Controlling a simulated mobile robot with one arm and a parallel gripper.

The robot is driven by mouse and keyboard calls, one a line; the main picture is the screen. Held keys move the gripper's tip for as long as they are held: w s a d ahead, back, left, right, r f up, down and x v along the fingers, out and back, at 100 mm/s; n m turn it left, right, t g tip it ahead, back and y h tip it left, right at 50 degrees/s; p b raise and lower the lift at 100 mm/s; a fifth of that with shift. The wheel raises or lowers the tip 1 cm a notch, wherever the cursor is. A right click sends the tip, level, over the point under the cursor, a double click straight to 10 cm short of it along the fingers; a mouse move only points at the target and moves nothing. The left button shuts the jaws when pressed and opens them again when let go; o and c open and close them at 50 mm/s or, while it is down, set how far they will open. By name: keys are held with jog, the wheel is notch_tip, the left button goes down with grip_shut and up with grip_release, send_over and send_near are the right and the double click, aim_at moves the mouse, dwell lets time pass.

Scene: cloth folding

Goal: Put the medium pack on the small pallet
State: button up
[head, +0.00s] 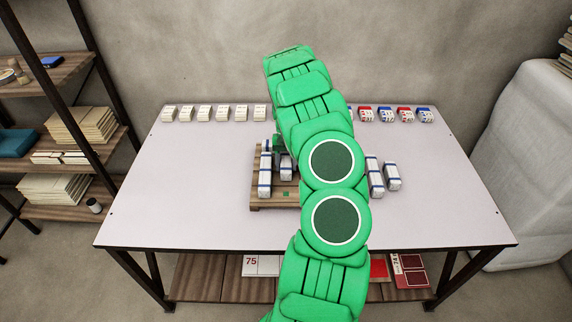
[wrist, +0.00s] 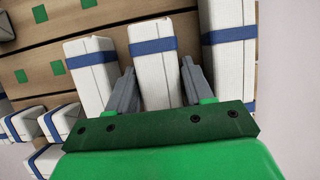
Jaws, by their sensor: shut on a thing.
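In the wrist view my gripper (wrist: 158,82) is shut around a white pack with a blue band (wrist: 155,65), one finger on each side. It stands between two similar packs, one on the left (wrist: 90,75) and a longer one on the right (wrist: 228,60). The wooden pallet (wrist: 120,12) with green squares lies below; whether the held pack touches it I cannot tell. In the head view my arm hides most of the gripper and part of the pallet (head: 262,207). A long pack (head: 266,178) and a shorter one (head: 286,170) show on its left part.
Right of my arm, white blue-banded packs (head: 375,180) (head: 393,178) stand on the white table (head: 440,205). A row of small white boxes (head: 215,113) lines the back left edge; red and blue ones (head: 404,115) line the back right. The table's left side is clear.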

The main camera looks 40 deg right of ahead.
jog(key=shift+f, duration=0.25)
jog(key=shift+f, duration=0.1)
jog(key=o, duration=0.8)
jog(key=v, duration=1.2)
